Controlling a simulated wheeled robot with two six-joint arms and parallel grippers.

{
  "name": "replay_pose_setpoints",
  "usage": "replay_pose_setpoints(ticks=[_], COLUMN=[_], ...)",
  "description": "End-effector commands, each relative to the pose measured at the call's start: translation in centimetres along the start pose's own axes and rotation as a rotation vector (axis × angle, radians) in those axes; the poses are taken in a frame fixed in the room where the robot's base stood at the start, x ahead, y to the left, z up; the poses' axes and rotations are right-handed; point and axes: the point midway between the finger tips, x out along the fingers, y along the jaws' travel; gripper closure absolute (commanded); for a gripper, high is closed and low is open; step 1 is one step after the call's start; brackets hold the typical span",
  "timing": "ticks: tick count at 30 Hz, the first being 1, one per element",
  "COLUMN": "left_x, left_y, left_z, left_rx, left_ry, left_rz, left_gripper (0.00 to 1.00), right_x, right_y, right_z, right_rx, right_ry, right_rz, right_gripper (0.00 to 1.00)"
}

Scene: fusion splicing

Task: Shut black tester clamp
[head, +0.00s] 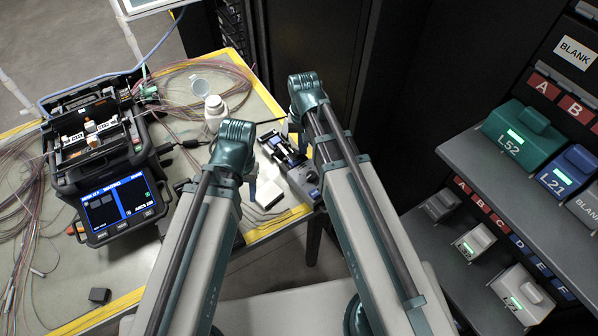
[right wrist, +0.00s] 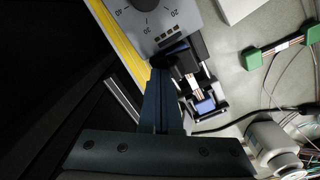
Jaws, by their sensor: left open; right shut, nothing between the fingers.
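The tester is a grey unit with a numbered dial (right wrist: 170,22), and it stands near the table's right edge in the head view (head: 304,180). Its black clamp part (right wrist: 192,47) is beside the dial end, with a blue block (right wrist: 205,105) farther along. Whether the clamp is fully down I cannot tell. My right gripper (right wrist: 160,75) is shut and empty, its fingertips close beside the black clamp part; contact is unclear. In the head view my right wrist partly hides the tester. My left gripper (head: 251,188) is open and empty, left of the tester above the table.
A black fusion splicer (head: 95,140) with a lit screen stands at the left among loose fibres. A white bottle (head: 214,108) stands behind my left wrist and also shows in the right wrist view (right wrist: 270,142). Green-ended pieces (right wrist: 257,57) lie near the tester. Shelves (head: 500,180) stand at the right.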

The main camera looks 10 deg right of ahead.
Motion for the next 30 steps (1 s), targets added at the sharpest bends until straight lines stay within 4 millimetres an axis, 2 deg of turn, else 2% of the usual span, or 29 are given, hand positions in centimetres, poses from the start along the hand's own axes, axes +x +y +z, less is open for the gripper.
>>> replay_pose_setpoints(ticks=[6, 18, 30], left_x=[0.0, -0.1, -3.1], left_y=[0.0, 0.0, -0.3], left_z=[0.0, 0.0, 0.2], left_rx=[0.0, 0.0, 0.0], left_ry=[0.0, 0.0, 0.0], left_rz=[0.0, 0.0, 0.0], left_gripper=[0.5, 0.5, 0.5], right_x=[0.0, -0.1, -3.2], right_y=[-0.8, -0.7, -0.3], right_z=[0.6, 0.5, 0.2], right_rx=[-0.001, 0.0, 0.0], right_ry=[0.0, 0.0, 0.0], right_rz=[0.0, 0.0, 0.0], right_gripper=[1.0, 1.0, 1.0])
